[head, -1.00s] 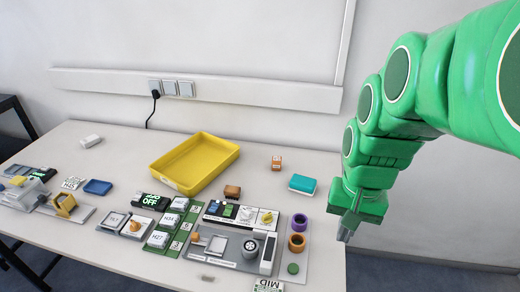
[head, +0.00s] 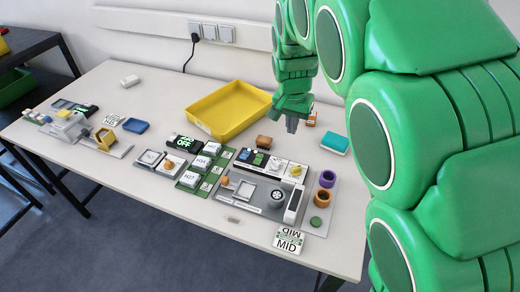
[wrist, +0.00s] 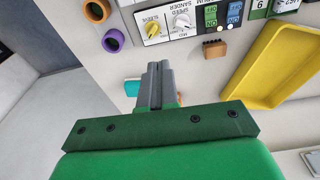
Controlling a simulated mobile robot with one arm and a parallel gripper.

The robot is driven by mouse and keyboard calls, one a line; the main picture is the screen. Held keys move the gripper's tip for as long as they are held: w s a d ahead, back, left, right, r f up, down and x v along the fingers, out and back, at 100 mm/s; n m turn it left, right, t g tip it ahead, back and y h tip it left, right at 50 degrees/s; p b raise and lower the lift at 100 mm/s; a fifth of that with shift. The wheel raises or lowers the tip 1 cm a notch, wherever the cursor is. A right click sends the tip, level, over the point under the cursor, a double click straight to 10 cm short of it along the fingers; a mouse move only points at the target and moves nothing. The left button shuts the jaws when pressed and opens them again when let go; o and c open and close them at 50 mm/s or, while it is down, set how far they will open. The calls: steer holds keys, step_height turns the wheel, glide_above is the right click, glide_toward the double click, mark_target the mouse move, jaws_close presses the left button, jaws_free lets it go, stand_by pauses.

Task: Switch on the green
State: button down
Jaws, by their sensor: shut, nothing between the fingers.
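A control panel (head: 284,168) stands on the sander station, with a green switch (head: 259,159) and a blue switch beside it. In the wrist view the green switch (wrist: 211,15) is at the top, left of the blue one (wrist: 234,12). A white dial (wrist: 183,21) and a yellow knob (wrist: 153,29) are on the same panel. My gripper (head: 291,128) is shut and empty, above the table behind the panel, apart from it. It also shows in the wrist view (wrist: 160,66), its tips toward the panel. A black display (head: 184,143) reads OFF in green.
A brown block (head: 264,141) lies behind the panel. A yellow tray (head: 205,127), a teal block (head: 334,143) and an orange block (head: 312,119) are near my gripper. A purple ring (head: 327,179) and an orange ring (head: 323,196) stand right of the panel.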

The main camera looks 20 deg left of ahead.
glide_toward(260, 156)
steer(key=shift+n+t, duration=0.3)
steer(key=f, duration=0.3)
steer(key=w+f, duration=0.1)
steer(key=f, duration=0.2)
steer(key=shift+w+d+f, duration=0.1)
steer(key=shift+w+f, duration=0.05)
steer(key=shift+f, duration=0.25)
